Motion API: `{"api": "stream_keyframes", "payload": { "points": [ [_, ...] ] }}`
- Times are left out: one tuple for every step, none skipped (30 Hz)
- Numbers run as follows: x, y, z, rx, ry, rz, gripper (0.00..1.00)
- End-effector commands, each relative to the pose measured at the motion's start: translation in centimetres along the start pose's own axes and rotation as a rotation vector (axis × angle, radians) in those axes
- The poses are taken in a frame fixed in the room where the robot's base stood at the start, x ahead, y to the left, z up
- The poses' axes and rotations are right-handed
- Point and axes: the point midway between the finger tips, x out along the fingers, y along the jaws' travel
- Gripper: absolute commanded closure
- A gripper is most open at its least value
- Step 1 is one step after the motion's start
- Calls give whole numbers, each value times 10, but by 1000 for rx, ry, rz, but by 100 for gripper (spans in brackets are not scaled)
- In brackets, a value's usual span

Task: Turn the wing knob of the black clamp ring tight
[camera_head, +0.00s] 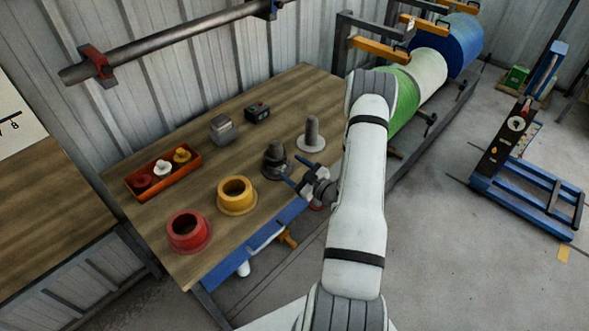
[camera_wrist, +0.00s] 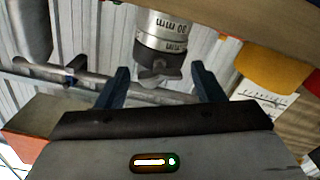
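The black clamp ring (camera_head: 273,164) stands on the wooden table, between the yellow ring and a grey post. In the wrist view its dark body (camera_wrist: 160,58) carries a pale band marked "30 mm", seen upside down. Its dark grey wing knob (camera_wrist: 158,78) points toward my gripper. My gripper (camera_wrist: 160,70) is open, with one blue finger on each side of the knob and a visible gap to both. In the head view my gripper (camera_head: 301,175) is at the table's front edge, just right of the clamp ring. The knob is hard to make out there.
A yellow ring (camera_head: 237,195) and a red ring (camera_head: 189,231) stand to the left. A grey post (camera_head: 312,131) on a round base stands behind right. An orange tray (camera_head: 140,193) with small parts, a grey block (camera_head: 222,128) and a dark box (camera_head: 257,111) are farther back.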

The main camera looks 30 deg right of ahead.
Motion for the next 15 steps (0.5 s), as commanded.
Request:
{"api": "stream_keyframes", "payload": {
  "points": [
    [0,0,0,0,0,0,36],
    [0,0,0,0,0,0,36],
    [0,0,0,0,0,0,36],
    [0,0,0,-1,0,0,36],
    [0,0,0,-1,0,0,36],
    [0,0,0,-1,0,0,36],
    [-1,0,0,-1,0,1,36],
    [-2,0,0,0,0,1,36],
    [-4,0,1,0,0,1,36],
    [-7,0,1,0,-1,1,36],
    [-11,0,2,0,-1,2,36],
    [-17,1,2,0,-2,4,36],
    [-22,1,2,0,-2,3,36],
    [-28,0,3,1,-2,4,36],
    [-35,1,3,1,-2,4,36]
  ]
}}
